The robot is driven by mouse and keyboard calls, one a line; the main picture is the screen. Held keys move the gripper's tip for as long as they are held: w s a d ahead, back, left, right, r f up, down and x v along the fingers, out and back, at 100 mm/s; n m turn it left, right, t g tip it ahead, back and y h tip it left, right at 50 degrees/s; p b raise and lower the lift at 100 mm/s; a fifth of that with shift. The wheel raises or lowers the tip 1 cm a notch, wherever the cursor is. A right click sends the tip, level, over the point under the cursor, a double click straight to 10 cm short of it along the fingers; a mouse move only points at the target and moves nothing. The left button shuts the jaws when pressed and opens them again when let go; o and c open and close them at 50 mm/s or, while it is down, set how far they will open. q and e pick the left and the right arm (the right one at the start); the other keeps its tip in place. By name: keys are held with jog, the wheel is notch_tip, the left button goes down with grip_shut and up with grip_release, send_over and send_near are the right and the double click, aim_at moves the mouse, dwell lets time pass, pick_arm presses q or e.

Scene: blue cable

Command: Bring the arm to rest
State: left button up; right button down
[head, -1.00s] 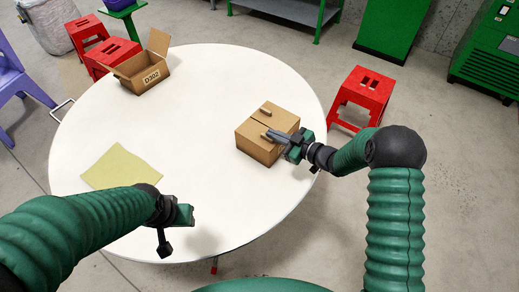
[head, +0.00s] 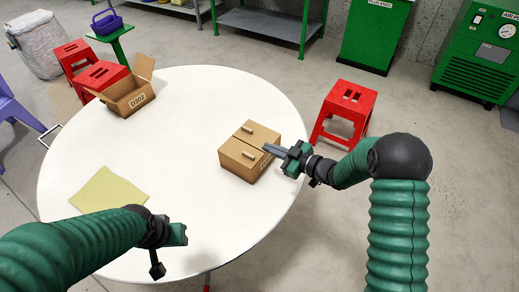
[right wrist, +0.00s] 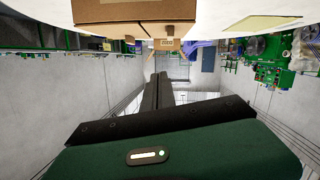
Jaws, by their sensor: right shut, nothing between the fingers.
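My right gripper (head: 283,153) is shut and empty in the head view. It is beside the right edge of a closed cardboard box (head: 236,158) on the white round table (head: 205,100). In the right wrist view its dark fingers (right wrist: 157,92) are together, and the box (right wrist: 110,12) shows at the top. My left gripper (head: 166,250) is over the table's near left part; its fingers are too unclear to tell open from shut. No blue cable is visible in these frames.
An open cardboard box (head: 132,97) stands at the table's far left. A yellowish cloth or sheet (head: 108,192) lies at the left. A red stool (head: 344,113) stands right of the table, with green cabinets behind. The table's middle is clear.

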jog(key=s+d+r+m+h, duration=0.2)
jog(key=s+d+m+h, duration=0.35)
jog(key=d+h, duration=0.4)
pick_arm(q)
jog(key=shift+w+a+r+p, duration=0.1)
jog(key=shift+a+r+p, duration=0.05)
jog(key=shift+a+p, duration=0.2)
pick_arm(e)
jog(key=s+f+m+g+h, duration=0.1)
jog(key=s+m+g, duration=0.5)
jog(key=s, duration=1.6)
jog(key=shift+d+f+g+h, duration=0.25)
jog(key=shift+f+g+h, duration=0.1)
jog(key=shift+f+g, duration=0.55)
